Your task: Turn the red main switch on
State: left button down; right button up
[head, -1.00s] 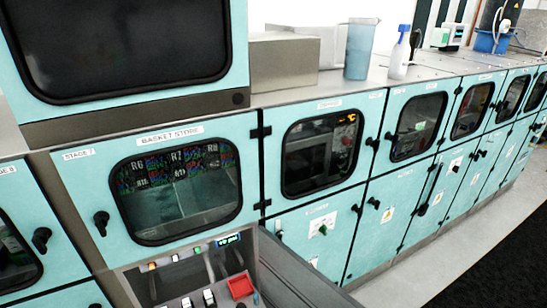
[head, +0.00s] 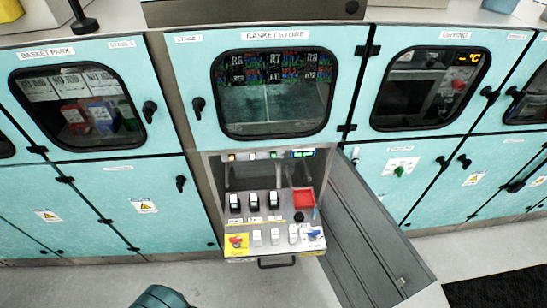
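The red main switch (head: 237,241) is a small red knob on a yellow plate at the front left of the pull-out control panel (head: 268,216). It is too small to tell its position. Neither of my grippers shows in the head view. A rounded teal part at the bottom edge, left of the panel, looks like a piece of my own arm; no fingers show on it.
The panel also carries black switches (head: 254,201), white switches (head: 275,236) and a red tray (head: 303,198). A handle (head: 277,263) is at its front. An open grey door (head: 370,240) stands right of it. The floor (head: 80,285) in front is clear.

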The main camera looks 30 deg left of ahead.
aim_at(235, 239)
jog(key=u, duration=1.45)
jog(key=k+l+z, duration=0.1)
jog(key=l+z, duration=0.25)
